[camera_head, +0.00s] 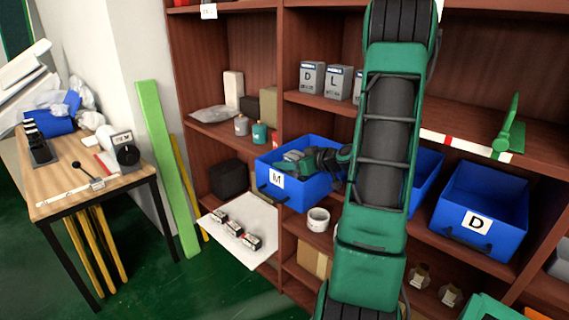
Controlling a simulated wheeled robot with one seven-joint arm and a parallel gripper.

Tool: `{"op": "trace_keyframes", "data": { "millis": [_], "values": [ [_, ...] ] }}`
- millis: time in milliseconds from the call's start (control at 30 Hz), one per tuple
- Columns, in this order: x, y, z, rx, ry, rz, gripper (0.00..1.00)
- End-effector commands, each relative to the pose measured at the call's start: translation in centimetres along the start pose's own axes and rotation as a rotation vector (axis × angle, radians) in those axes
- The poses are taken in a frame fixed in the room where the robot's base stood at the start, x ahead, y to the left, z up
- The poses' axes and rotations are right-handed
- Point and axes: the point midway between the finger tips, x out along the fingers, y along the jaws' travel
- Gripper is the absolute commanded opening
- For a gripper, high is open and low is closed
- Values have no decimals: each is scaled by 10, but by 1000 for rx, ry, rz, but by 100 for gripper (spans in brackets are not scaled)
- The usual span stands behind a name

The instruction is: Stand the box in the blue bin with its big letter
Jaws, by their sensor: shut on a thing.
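My gripper (287,165) reaches left from my green arm into the blue bin labelled M (296,196), at the middle shelf. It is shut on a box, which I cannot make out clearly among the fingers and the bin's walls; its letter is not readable. Grey boxes marked D (311,77) and L (338,82) stand upright on the shelf above, with another grey box (358,87) partly hidden by my arm. A blue bin labelled D (484,218) is at the right, and another blue bin (427,174) between them is mostly hidden by my arm.
A wooden table (70,178) is at the left. Green floor lies between.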

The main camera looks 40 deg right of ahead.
Motion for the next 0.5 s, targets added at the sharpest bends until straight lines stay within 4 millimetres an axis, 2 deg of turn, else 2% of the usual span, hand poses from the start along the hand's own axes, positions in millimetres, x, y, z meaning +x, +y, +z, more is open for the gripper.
{"op": "trace_keyframes", "data": {
  "millis": [367, 400, 433, 500],
  "values": [
    [4, -1, 10, 3, -5, -3, 15],
    [4, -2, 10, 4, -8, -3, 52],
    [4, -2, 11, 5, -9, -3, 60],
    [4, -2, 12, 6, -10, -4, 62]
  ]
}}
